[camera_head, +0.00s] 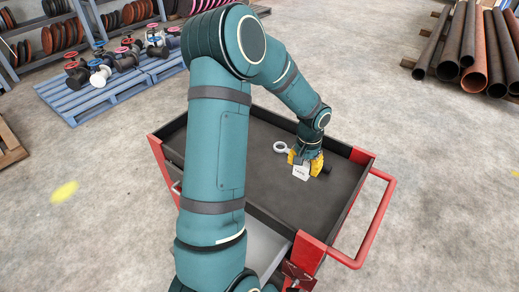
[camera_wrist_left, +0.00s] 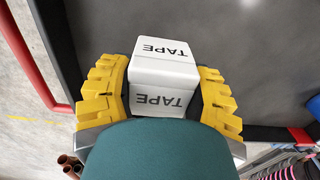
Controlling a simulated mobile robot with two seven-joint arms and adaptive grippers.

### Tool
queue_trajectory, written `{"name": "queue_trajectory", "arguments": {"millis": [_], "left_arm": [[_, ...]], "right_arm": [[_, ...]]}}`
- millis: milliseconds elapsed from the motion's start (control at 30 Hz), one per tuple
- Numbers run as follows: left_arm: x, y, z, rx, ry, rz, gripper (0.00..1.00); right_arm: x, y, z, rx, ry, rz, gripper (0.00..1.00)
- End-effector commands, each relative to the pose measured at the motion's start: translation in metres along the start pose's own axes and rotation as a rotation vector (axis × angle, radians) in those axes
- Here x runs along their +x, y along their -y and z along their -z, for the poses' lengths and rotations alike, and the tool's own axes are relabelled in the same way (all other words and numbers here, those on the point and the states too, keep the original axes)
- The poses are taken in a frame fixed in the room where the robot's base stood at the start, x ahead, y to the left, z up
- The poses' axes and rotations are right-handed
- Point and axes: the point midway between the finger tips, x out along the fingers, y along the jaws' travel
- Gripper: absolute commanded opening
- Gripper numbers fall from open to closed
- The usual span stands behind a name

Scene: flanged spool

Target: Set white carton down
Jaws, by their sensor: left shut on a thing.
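The white carton (camera_head: 301,172), printed TAPE, is in my left gripper (camera_head: 306,161) over the black top of the red cart (camera_head: 270,194). In the left wrist view the carton (camera_wrist_left: 163,72) sits between the yellow fingers of the left gripper (camera_wrist_left: 161,88), which are shut on its two sides. Two of its printed faces show there. Whether its underside touches the cart top or hangs just above it, I cannot tell. My right gripper is not in view.
A pale ring-shaped thing (camera_head: 281,147) lies left of the carton on the cart. A dark cylindrical thing (camera_head: 327,168) is just right of the gripper. The cart top has a raised rim and free room in front. A red handle (camera_head: 374,228) juts out at right.

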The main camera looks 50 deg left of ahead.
Motion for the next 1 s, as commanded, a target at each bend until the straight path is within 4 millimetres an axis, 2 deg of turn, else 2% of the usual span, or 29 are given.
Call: {"name": "queue_trajectory", "arguments": {"millis": [133, 400, 633, 833, 1000], "left_arm": [[0.009, 0.0, 0.0, 0.002, 0.002, 0.0, 0.1], [0.054, 0.0, -0.001, 0.001, 0.003, -0.001, 0.1], [0.07, 0.0, 0.0, 0.0, 0.002, 0.0, 0.1], [0.097, 0.0, 0.0, 0.0, 0.002, -0.001, 0.1], [0.1, 0.0, 0.0, 0.0, -0.001, 0.0, 0.1]], "right_arm": [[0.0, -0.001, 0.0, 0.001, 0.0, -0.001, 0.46], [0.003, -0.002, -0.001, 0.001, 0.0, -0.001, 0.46], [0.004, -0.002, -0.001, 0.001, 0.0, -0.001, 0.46], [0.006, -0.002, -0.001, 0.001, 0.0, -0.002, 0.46], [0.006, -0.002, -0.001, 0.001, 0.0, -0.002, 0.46]]}}
